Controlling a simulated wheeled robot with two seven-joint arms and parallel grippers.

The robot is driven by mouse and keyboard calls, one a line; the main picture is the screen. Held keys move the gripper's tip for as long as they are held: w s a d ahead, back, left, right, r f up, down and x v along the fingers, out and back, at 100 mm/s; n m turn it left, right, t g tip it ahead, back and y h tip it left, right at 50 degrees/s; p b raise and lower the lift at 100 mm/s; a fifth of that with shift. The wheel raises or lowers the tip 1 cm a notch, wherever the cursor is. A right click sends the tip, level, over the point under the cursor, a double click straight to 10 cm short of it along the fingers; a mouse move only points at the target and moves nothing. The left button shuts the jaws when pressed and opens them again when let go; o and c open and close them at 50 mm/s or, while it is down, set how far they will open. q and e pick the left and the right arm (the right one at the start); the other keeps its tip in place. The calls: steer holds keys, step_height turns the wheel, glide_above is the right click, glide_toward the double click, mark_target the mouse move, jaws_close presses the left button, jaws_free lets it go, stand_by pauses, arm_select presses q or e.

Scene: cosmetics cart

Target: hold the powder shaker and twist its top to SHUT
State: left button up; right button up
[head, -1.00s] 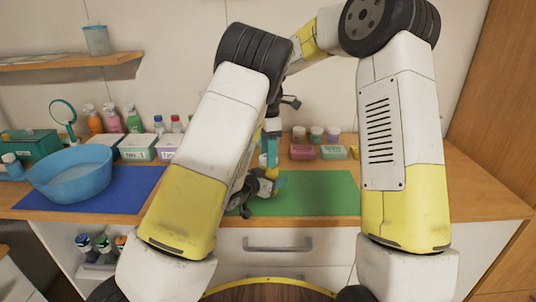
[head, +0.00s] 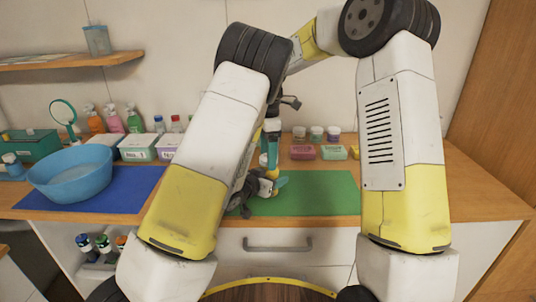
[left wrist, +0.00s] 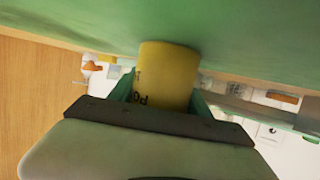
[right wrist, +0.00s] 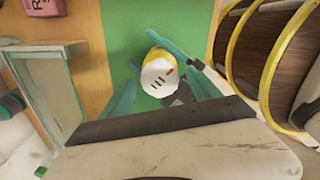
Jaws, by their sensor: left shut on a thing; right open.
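The powder shaker is a yellow cylinder with dark lettering, seen in the left wrist view (left wrist: 167,72) at the green mat. My left gripper (left wrist: 163,90) is shut around the yellow body from the side. My right gripper (right wrist: 166,92) is open above the shaker, with one teal finger on each side of the white top and gaps between. In the head view both grippers meet over the mat, and the shaker is mostly hidden by them.
The green mat (head: 325,195) has free room to the right. A blue basin (head: 70,180) stands on a blue mat (head: 130,187) at left. Labelled boxes (head: 138,147), bottles, small jars (head: 316,134) and a pink block (head: 303,152) line the back.

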step_height(320, 180, up, 12)
stand_by(0.5)
arm_select(q)
steer(key=o, duration=1.5)
